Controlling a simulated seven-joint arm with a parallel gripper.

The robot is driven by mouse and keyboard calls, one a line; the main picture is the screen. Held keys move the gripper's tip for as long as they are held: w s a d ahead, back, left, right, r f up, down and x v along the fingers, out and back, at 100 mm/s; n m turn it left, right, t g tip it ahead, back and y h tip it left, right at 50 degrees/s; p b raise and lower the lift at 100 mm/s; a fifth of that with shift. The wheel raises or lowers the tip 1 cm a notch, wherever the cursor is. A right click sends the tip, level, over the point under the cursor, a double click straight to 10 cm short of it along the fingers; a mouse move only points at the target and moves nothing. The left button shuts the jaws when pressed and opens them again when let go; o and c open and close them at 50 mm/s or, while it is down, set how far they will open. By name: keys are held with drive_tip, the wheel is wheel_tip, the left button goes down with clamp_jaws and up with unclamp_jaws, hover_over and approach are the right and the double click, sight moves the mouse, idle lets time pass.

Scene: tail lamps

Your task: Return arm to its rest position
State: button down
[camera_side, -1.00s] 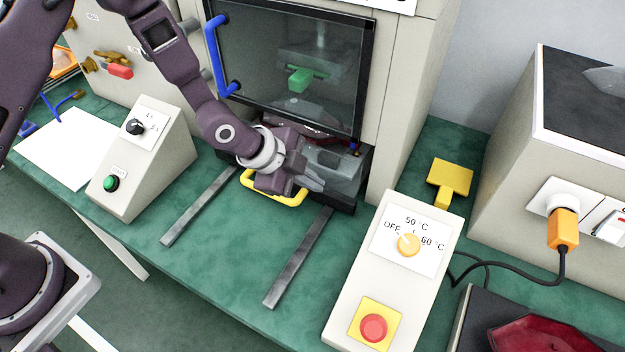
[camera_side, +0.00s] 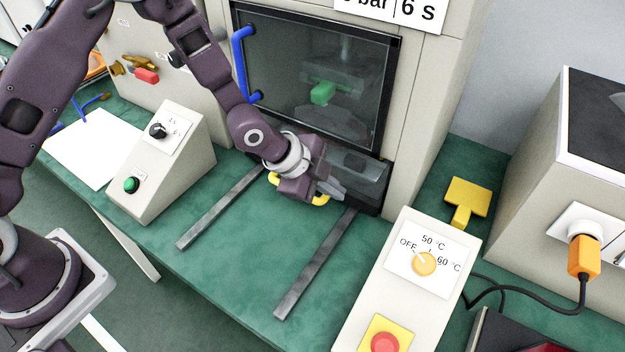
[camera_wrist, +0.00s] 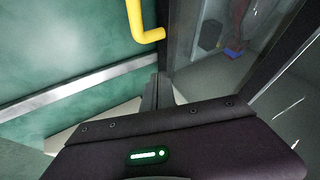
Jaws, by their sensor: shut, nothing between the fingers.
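My gripper (camera_side: 333,192) is low in front of the test cabinet (camera_side: 408,130), at the yellow handle (camera_side: 320,199). Its fingers are shut with nothing between them. In the side view my wrist and gripper hide the middle of the handle, and I cannot tell whether they touch it. In the wrist view the shut fingers (camera_wrist: 156,92) point towards the cabinet front, and the yellow handle (camera_wrist: 143,25) shows just beyond their tips, apart from them in the picture. My arm reaches down from the upper left, bent, in front of the glass door.
The glass door (camera_side: 310,70) with a blue handle (camera_side: 240,60) is shut. Two metal rails (camera_side: 315,265) lie on the green table. A switch box (camera_side: 165,165) stands left, a heater control box (camera_side: 415,285) right. The table between the rails is clear.

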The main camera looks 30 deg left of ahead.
drive_tip(key=s+a+r+n+y, duration=0.2)
drive_tip(key=s+a+r+n, duration=0.3)
drive_tip(key=a+r, duration=0.4)
drive_tip(key=s+a+r+n+y, duration=0.25)
drive_tip(key=s+a+r, duration=0.45)
drive_tip(key=r, duration=0.4)
drive_tip(key=s+a+r+n, duration=0.1)
drive_tip(key=s+n, duration=0.3)
drive_tip(key=s, duration=0.4)
drive_tip(key=s+a+r+n, duration=0.1)
drive_tip(key=s+r+n, duration=0.3)
drive_tip(key=s, duration=0.5)
drive_tip(key=shift+s+a+r+n, duration=0.15)
drive_tip(key=shift+a+n, duration=0.15)
drive_tip(key=shift+n, duration=0.35)
